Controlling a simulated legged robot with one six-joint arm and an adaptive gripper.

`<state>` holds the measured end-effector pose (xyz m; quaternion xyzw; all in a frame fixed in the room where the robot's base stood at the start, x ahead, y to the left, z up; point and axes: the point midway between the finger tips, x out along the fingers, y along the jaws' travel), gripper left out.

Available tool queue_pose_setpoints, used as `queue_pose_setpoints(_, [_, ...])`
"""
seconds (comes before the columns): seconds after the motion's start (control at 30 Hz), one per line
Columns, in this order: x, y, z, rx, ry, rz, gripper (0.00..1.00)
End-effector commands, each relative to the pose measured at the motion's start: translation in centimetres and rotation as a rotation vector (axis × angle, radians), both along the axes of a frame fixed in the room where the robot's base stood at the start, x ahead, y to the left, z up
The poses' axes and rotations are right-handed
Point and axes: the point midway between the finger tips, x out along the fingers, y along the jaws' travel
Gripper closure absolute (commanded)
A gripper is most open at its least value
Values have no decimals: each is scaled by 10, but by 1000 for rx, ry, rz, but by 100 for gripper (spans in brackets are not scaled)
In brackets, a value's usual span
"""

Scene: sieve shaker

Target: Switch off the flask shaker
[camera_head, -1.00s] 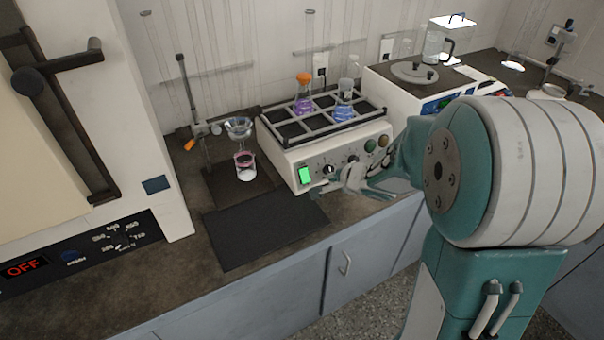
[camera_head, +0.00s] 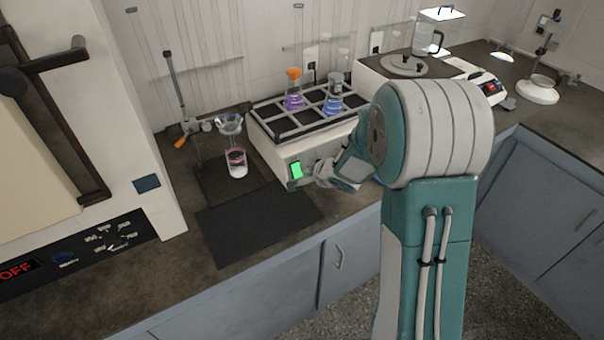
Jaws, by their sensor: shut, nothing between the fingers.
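The flask shaker (camera_head: 272,158) is a white box on the bench with a dark rack on top. The rack holds a flask of purple liquid with an orange cap (camera_head: 294,98) and a flask of blue liquid (camera_head: 332,104). A lit green switch (camera_head: 296,170) shows at the left of its front panel. My gripper (camera_head: 308,181) is shut and empty, close to the right of the green switch. I cannot tell whether it touches the panel. My arm and gripper hide most of the front panel and its knobs.
A glass of pink and white contents (camera_head: 236,164) stands under a funnel on a stand, left of the shaker. A black mat (camera_head: 258,222) lies clear in front. A white device with a lidded pan (camera_head: 404,66) stands behind my arm. An oven reading OFF (camera_head: 18,270) is at left.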

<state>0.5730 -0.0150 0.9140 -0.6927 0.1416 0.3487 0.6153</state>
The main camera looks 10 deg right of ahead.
Motion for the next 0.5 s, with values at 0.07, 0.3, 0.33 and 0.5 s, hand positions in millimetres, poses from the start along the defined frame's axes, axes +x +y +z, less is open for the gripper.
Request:
queue_pose_setpoints(0.07, [10,4,-11,0,2,1,100])
queue_pose_setpoints(0.3, [34,11,-32,0,0,0,100])
queue_pose_setpoints(0.33, [36,12,-33,-1,0,1,100])
queue_pose_setpoints(0.5, [41,13,-37,-1,-1,0,100])
